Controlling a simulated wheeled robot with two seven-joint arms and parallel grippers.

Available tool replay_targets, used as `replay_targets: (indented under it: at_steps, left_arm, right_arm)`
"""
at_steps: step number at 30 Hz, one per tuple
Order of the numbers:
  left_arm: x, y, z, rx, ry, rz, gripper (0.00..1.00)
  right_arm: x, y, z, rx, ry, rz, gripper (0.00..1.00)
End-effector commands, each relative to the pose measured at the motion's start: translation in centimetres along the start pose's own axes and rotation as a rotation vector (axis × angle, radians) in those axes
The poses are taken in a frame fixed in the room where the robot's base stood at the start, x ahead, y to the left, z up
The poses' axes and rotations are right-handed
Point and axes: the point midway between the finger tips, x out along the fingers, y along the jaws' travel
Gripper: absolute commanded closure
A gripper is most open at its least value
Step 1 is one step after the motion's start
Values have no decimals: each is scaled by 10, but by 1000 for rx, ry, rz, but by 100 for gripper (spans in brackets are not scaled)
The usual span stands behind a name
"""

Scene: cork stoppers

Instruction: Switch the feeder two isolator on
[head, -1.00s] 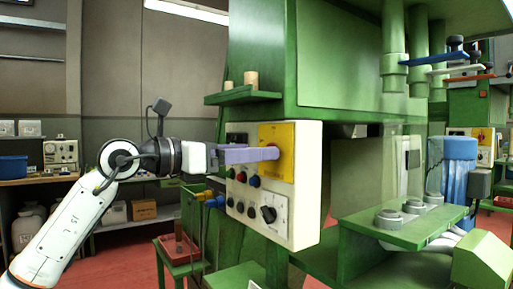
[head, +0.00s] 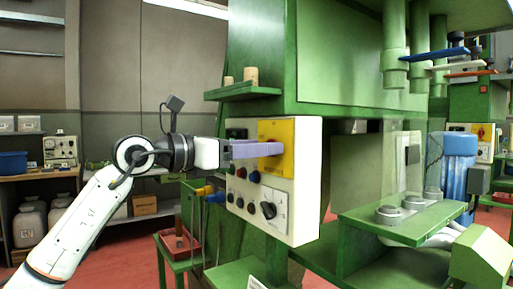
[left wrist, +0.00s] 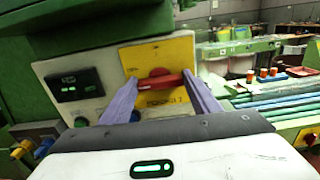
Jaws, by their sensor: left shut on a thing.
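The isolator is a red rotary handle (left wrist: 158,81) on a yellow plate (head: 302,140) at the upper right of a cream control panel (head: 307,190). In the left wrist view the handle lies about level across the plate (left wrist: 180,50). The lettering under it is too small to read surely. My left gripper (head: 276,149) reaches in from the left, its purple fingers at the plate. In the left wrist view the gripper (left wrist: 160,88) is shut on the handle, a fingertip at each end. In the head view the fingers hide the handle. My right gripper is not in view.
Below the plate are several buttons (head: 253,177) and a black rotary knob (head: 268,210). A dark display (left wrist: 75,85) sits left of the plate. A green shelf (head: 240,93) with two corks juts out above. A similar yellow plate with a red knob (head: 481,131) shows far right.

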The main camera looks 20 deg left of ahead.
Motion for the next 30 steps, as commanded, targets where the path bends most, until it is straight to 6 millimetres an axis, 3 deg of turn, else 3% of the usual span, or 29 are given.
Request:
replay_targets:
  at_steps: [11, 30]
  left_arm:
    - [-1, -1, 1, 211, 0, 0, 66]
    - [0, -3, -1, 814, -1, -1, 66]
  right_arm:
    - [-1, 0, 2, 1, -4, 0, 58]
    - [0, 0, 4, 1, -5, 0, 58]
